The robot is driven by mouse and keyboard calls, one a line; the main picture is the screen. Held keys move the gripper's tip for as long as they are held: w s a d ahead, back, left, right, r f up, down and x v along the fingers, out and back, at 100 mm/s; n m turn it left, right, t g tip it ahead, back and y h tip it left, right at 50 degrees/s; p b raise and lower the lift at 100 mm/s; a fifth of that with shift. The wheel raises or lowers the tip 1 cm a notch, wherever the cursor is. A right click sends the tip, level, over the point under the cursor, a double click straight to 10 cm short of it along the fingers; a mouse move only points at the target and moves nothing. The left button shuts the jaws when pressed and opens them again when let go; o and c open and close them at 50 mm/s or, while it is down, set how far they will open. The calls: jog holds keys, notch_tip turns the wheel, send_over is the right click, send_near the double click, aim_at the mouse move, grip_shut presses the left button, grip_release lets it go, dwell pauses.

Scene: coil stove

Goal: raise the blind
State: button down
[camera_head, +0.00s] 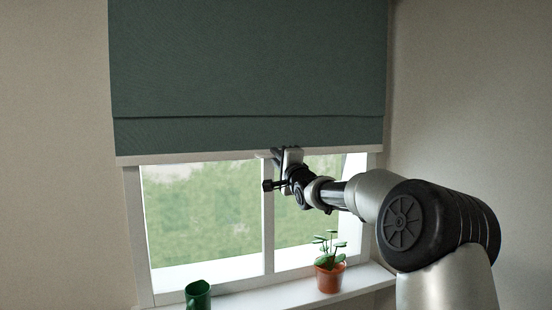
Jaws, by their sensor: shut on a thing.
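The dark green blind (245,70) hangs over the upper part of the window in the head view. Its pale bottom rail (190,157) runs across the window with the lower panes uncovered below it. My gripper (277,154) is at the middle of this rail, shut on it. The arm reaches up to it from the lower right. The fingertips are small and partly hidden by the gripper's own body.
A potted plant (329,277) in an orange pot stands on the white sill (275,298) below my arm. A green cup-like container (198,295) stands on the sill further left. Bare walls flank the window.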

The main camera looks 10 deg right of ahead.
jog(key=shift+r, duration=0.15)
jog(key=c, duration=1.8)
grip_release()
jog(key=b+v, duration=0.3)
jog(key=v, duration=1.4)
jog(key=shift+s+d+f, duration=0.15)
jog(key=shift+s+f, duration=0.05)
